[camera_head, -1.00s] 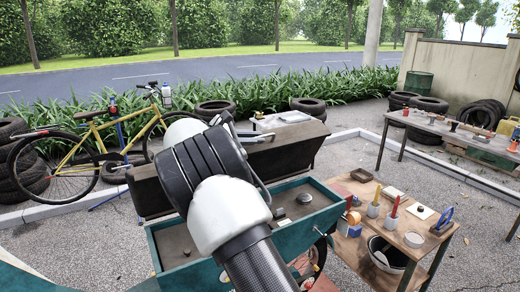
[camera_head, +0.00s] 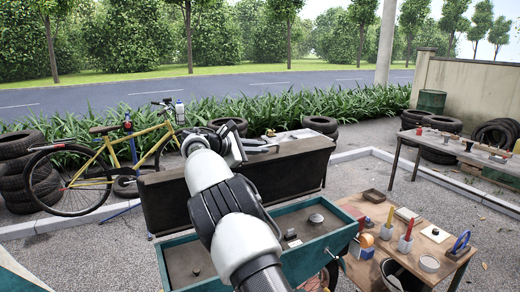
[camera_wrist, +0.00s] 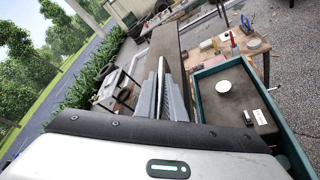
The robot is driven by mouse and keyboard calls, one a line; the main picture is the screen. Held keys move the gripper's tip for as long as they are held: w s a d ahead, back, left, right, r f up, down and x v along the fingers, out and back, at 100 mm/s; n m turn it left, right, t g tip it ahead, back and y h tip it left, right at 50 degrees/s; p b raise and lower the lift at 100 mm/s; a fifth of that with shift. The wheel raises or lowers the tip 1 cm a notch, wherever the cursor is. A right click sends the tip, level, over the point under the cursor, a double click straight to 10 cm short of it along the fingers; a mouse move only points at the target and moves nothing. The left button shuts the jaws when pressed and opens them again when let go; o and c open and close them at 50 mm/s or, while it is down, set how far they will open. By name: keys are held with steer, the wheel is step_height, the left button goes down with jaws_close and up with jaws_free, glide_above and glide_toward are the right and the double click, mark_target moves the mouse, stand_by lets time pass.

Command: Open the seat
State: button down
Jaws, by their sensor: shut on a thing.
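The seat (camera_head: 295,172) is a long dark-brown panel standing raised along the far side of an open teal box (camera_head: 340,236). Its broad face is turned toward me. My gripper (camera_head: 262,146) is at the seat's upper edge, near its middle, and my arm partly hides the seat and the box. In the wrist view the two grey fingers (camera_wrist: 164,92) are closed around the seat's edge, and the brown seat (camera_wrist: 166,42) runs away beyond them. The exact contact is hard to see.
Inside the box lie a round grey disc (camera_head: 316,218) and small parts. A wooden side table (camera_head: 405,235) with cups and tools stands close on the right. A yellow bicycle (camera_head: 105,165) and tyres (camera_head: 18,160) are at the left.

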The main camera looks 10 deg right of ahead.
steer(key=shift+f, duration=0.1)
steer(key=c, duration=2.1)
jaws_free()
steer(key=shift+a, duration=0.1)
steer(key=b+v, duration=0.2)
steer(key=v, duration=1.5)
steer(key=shift+s+a, duration=0.15)
